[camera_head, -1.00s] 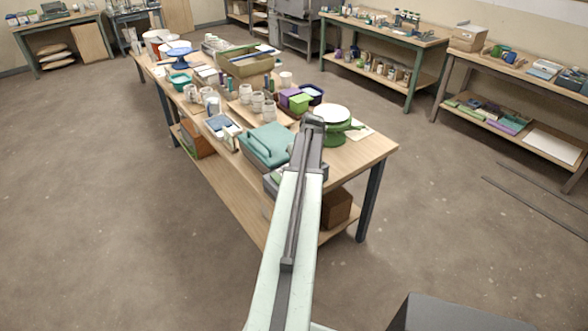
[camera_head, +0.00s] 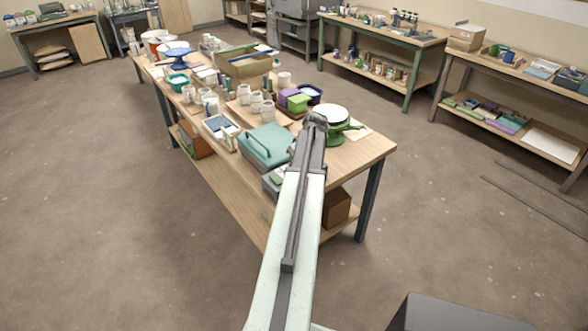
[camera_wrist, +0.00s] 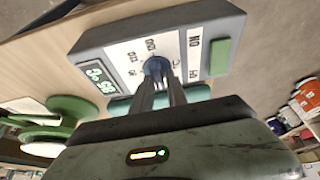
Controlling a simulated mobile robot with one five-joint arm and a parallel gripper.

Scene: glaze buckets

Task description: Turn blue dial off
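In the wrist view, the blue dial (camera_wrist: 157,67) sits on the white panel of a grey control box (camera_wrist: 105,45), seen tilted, its lettering turned over. Printed marks surround the dial. A display with green digits (camera_wrist: 99,78) and a green button (camera_wrist: 219,57) flank it. My gripper (camera_wrist: 161,80) reaches to the dial with its two fingers close together, one on each side of it, and looks shut on it. The fingers hide part of the dial, so its exact setting is unclear. In the head view, my arm hides the dial and the fingers.
A teal lidded box (camera_head: 266,146) and a green turntable (camera_head: 336,127) stand near my arm on the crowded wooden table (camera_head: 365,152). Cups (camera_head: 257,101) and a wooden box (camera_head: 249,66) stand farther back. The floor around the table is mostly clear.

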